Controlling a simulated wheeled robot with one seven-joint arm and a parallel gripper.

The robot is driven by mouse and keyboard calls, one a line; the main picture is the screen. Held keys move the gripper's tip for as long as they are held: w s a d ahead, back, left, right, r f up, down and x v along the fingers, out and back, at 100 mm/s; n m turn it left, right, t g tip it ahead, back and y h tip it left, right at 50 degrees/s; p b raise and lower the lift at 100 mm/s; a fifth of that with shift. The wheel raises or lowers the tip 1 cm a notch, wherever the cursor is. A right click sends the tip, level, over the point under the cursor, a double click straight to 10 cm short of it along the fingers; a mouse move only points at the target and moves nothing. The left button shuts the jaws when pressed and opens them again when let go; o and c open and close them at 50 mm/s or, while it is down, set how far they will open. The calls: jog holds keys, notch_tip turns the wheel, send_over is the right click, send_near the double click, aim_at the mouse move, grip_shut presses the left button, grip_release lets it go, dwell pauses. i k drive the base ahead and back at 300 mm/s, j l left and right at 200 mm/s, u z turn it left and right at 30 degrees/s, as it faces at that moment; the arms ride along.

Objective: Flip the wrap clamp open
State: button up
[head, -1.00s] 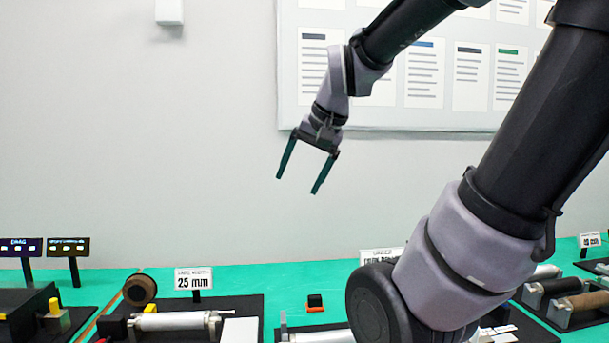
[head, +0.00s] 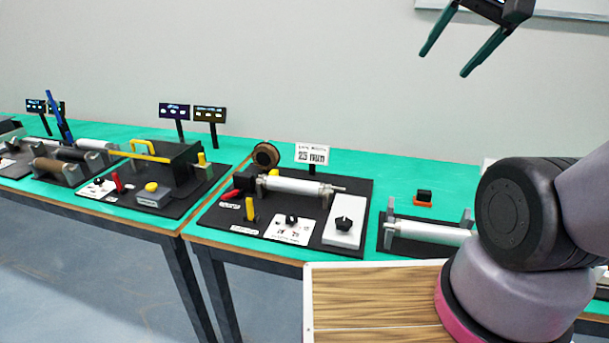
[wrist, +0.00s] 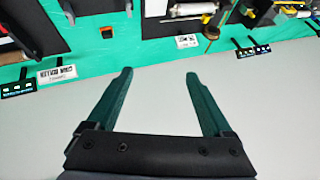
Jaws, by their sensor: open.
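My gripper (head: 444,63) is open and empty, high at the upper right of the head view, in front of the wall and well above the benches. Its two green fingers also show apart in the wrist view (wrist: 159,74), with nothing between them. I cannot tell which part, here or elsewhere, is the wrap clamp.
A neighbouring board to the left carries a black box with a yellow bar (head: 150,157) and a red lever (head: 117,181). A white block with a black knob (head: 344,221) stands by the roller. A wood-topped surface (head: 370,300) is in front. My arm hides the right side.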

aim_at(233, 193)
jog(key=i+j+u, duration=0.1)
jog(key=u, duration=0.4)
jog(key=i+j+u, duration=0.15)
jog(key=j+u, duration=0.15)
jog(key=u, duration=0.15)
